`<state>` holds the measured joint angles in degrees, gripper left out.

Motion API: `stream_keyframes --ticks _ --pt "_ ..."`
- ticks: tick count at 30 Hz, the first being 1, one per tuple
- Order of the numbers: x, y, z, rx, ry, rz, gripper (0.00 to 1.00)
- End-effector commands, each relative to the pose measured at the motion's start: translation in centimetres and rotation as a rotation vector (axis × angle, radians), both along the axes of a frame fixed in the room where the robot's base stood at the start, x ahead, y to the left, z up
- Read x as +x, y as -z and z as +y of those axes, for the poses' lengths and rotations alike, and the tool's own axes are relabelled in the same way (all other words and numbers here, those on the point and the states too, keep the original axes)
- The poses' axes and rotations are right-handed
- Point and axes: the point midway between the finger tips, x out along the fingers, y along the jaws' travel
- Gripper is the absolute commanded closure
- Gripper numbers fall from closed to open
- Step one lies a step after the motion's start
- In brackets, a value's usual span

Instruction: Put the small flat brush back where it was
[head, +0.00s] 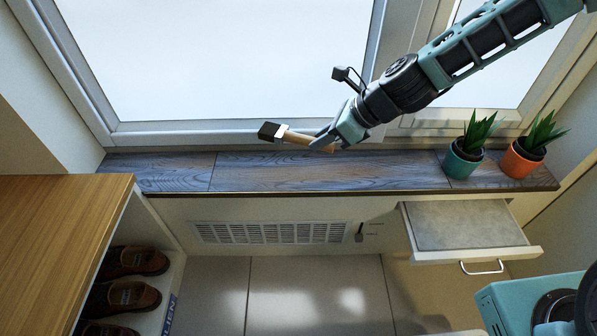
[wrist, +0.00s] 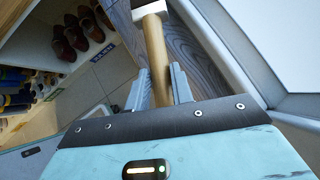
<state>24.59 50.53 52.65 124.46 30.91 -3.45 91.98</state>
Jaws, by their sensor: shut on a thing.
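The small flat brush (head: 296,137) has a wooden handle, a pale metal band and dark bristles. My gripper (head: 326,141) is shut on its handle and holds it over the windowsill, bristles pointing left in the head view. In the wrist view the brush (wrist: 156,48) runs up from between my two grey fingers (wrist: 160,85), its bristle end cut off by the top edge. The brush appears raised above the sill, but the exact gap cannot be told.
The dark wooden windowsill (head: 300,173) is mostly clear. Plants in a teal pot (head: 463,165) and an orange pot (head: 518,162) stand at its right end. An open drawer (head: 466,225) below shows a bare grey bottom. A shoe cubby (head: 160,262) stands at left.

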Motion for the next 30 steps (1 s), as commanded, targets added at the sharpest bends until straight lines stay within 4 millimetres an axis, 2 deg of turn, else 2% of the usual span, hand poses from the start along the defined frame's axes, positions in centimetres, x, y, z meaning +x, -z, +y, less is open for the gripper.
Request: stream_keyframes --ticks 4,9,15,21,24,30 --pt "-0.2 1.4 0.3 0.015 0.009 0.000 1.00" --pt "-0.2 4.3 0.3 0.014 0.009 0.000 1.00" --pt "-0.1 6.1 0.3 0.012 0.009 -0.001 1.00" --pt "-0.2 9.5 0.3 0.012 0.008 -0.001 1.00" --pt "-0.1 10.1 0.3 0.012 0.008 -0.001 1.00" --pt "-0.1 9.9 0.3 0.011 0.008 -0.001 1.00"
